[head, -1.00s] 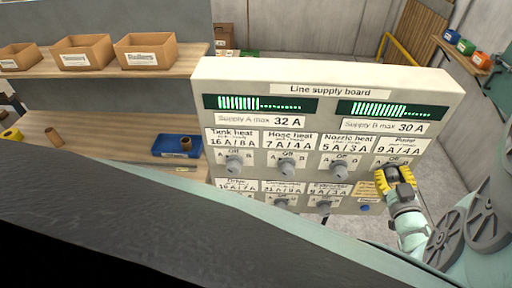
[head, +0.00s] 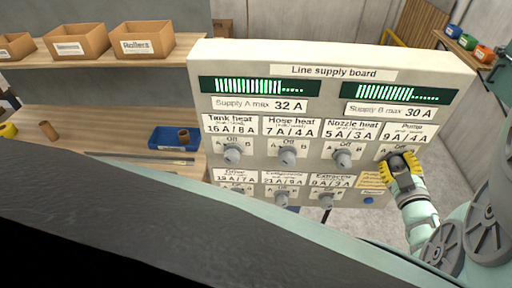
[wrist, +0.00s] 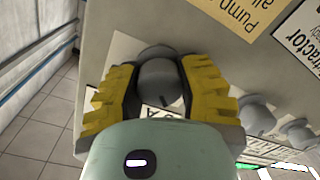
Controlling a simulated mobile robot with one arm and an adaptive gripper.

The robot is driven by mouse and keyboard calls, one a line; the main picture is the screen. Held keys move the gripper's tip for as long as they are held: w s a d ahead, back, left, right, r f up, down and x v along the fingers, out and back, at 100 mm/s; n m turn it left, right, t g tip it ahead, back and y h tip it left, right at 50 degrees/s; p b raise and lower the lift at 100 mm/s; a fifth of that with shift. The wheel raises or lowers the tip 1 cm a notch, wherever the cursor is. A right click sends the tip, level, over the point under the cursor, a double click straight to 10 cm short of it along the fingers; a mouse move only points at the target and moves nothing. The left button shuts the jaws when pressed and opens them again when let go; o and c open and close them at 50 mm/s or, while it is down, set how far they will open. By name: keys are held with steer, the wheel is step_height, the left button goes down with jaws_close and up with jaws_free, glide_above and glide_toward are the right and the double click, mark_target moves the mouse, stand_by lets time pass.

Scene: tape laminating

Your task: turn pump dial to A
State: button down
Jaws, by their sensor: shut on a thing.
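The pump dial is a grey round knob (wrist: 160,80) at the right end of the upper dial row on the line supply board (head: 330,90). The label above it (head: 407,133) reads "Pump 9 A / 4 A". My gripper (head: 402,164) has its yellow ridged fingers on both sides of this knob. In the wrist view, my gripper (wrist: 160,88) is shut on the knob. In the head view the fingers hide most of the knob, so its setting is hard to read. An "A" mark shows left of the gripper.
The nozzle heat dial (head: 343,157), hose heat dial (head: 288,155) and tank heat dial (head: 232,154) sit left in the same row. A lower dial row is below. Two bar displays (head: 405,93) are lit green. Shelves with boxes (head: 143,41) stand at left.

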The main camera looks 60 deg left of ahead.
steer(key=shift+a, duration=0.1)
steer(key=c, duration=0.5)
jaws_free()
steer(key=v, duration=1.2)
steer(key=shift+r, duration=0.1)
